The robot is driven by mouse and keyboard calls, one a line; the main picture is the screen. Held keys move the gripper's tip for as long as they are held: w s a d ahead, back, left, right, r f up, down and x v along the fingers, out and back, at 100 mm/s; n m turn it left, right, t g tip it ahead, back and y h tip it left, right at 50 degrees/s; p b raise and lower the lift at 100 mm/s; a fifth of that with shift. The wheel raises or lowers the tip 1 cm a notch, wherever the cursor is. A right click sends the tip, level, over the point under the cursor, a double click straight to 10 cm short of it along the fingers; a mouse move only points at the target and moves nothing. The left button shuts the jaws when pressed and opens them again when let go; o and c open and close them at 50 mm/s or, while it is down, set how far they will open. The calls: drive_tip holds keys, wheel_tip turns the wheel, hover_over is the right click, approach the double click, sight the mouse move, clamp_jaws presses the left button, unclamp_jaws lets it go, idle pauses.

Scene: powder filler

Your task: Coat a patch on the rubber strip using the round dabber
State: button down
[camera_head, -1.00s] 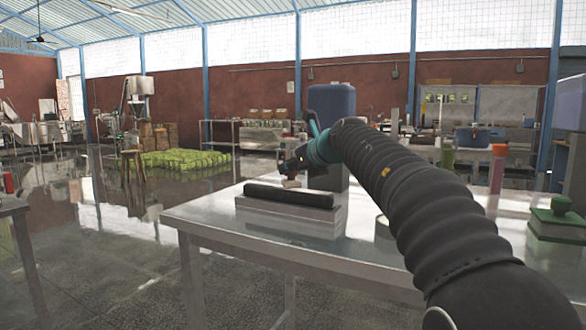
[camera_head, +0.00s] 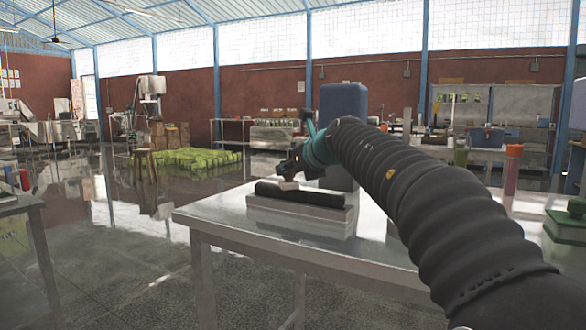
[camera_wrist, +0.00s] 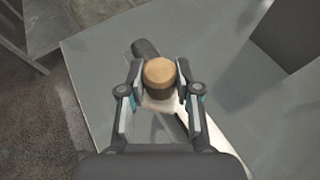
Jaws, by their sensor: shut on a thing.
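The dark rubber strip (camera_head: 318,198) lies lengthwise on a pale grey block (camera_head: 300,214) on the metal table. My gripper (camera_wrist: 160,68) is shut on the round dabber (camera_wrist: 160,73), one finger on each side of its tan wooden knob. The dabber's pale base also shows in the head view (camera_head: 288,186), at the strip's upper edge left of its middle. I cannot tell whether it touches the strip or hovers just above. In the wrist view the strip's dark end (camera_wrist: 147,48) shows beyond the knob; the rest is mostly hidden.
A large blue container (camera_head: 343,105) on a dark stand is behind my gripper. The table (camera_head: 215,218) is bare left of the block.

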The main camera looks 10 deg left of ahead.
drive_tip(key=shift+w+a, duration=0.35)
drive_tip(key=shift+a, duration=0.55)
drive_tip(key=shift+w+d+f, duration=0.1)
drive_tip(key=shift+w+d, duration=0.1)
drive_tip(key=shift+w, duration=0.45)
drive_tip(key=shift+w+d+r, duration=0.1)
drive_tip(key=shift+w+d, duration=0.15)
drive_tip(key=shift+w, duration=0.35)
drive_tip(key=shift+w+d+f, duration=0.1)
drive_tip(key=shift+w+d, duration=0.1)
drive_tip(key=shift+w, duration=0.45)
drive_tip(key=shift+a, duration=0.1)
drive_tip(key=shift+w+a, duration=0.35)
drive_tip(key=shift+a, duration=0.5)
drive_tip(key=shift+s+a, duration=0.25)
drive_tip(key=shift+s, duration=0.4)
drive_tip(key=shift+s+a, duration=0.2)
drive_tip(key=shift+s, duration=0.4)
drive_tip(key=shift+s+a, duration=0.25)
drive_tip(key=shift+s, duration=0.4)
drive_tip(key=shift+a, duration=0.1)
